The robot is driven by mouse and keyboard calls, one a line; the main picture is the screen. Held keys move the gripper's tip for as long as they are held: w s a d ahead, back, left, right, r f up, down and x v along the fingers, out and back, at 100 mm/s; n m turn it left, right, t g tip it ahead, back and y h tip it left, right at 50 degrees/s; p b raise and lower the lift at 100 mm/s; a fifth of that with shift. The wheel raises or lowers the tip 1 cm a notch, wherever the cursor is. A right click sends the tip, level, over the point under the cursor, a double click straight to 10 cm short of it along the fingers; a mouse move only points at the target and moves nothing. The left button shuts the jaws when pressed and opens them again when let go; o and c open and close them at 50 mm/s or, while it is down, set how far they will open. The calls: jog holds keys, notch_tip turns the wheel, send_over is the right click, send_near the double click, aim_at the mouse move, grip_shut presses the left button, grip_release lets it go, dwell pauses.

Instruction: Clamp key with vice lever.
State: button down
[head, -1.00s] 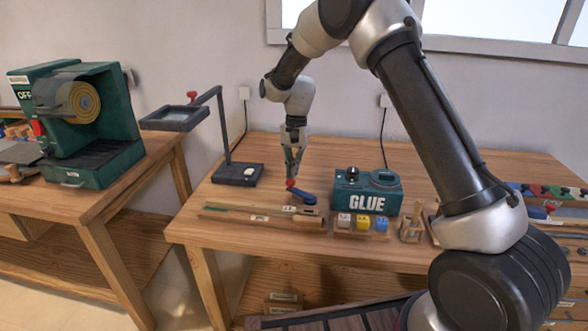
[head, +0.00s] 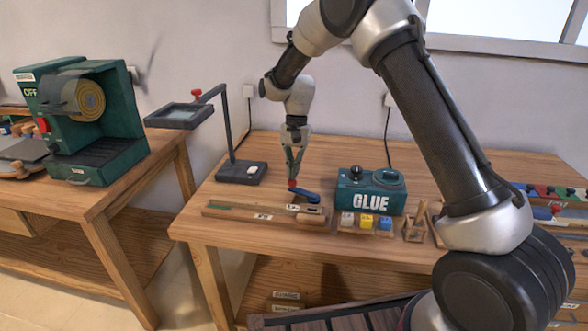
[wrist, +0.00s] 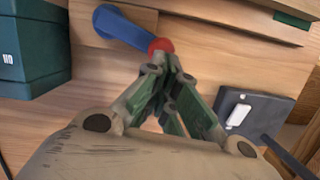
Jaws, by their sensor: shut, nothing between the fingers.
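The vice lever is a blue handle (head: 306,196) with a red knob (head: 292,184) at one end. It lies near the front of the workbench, beside a long wooden piano key (head: 262,215) with a small label. My gripper (head: 293,177) points down with its fingertips at the red knob. In the wrist view the blue handle (wrist: 118,27) extends to the upper left and the red knob (wrist: 160,46) sits right at the fingertips (wrist: 158,68). The fingers are shut with nothing between them. I cannot tell whether they touch the knob. The vice jaws are hard to make out.
A teal GLUE box (head: 369,192) stands right of the lever, with small coloured blocks (head: 366,221) in front of it. A dark magnifier stand (head: 242,173) is at the left. A green OFF machine (head: 85,120) stands on the other bench. The bench behind the gripper is clear.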

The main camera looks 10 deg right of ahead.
jog(key=shift+s+a, duration=0.2)
jog(key=shift+a, duration=0.1)
dwell(1.4)
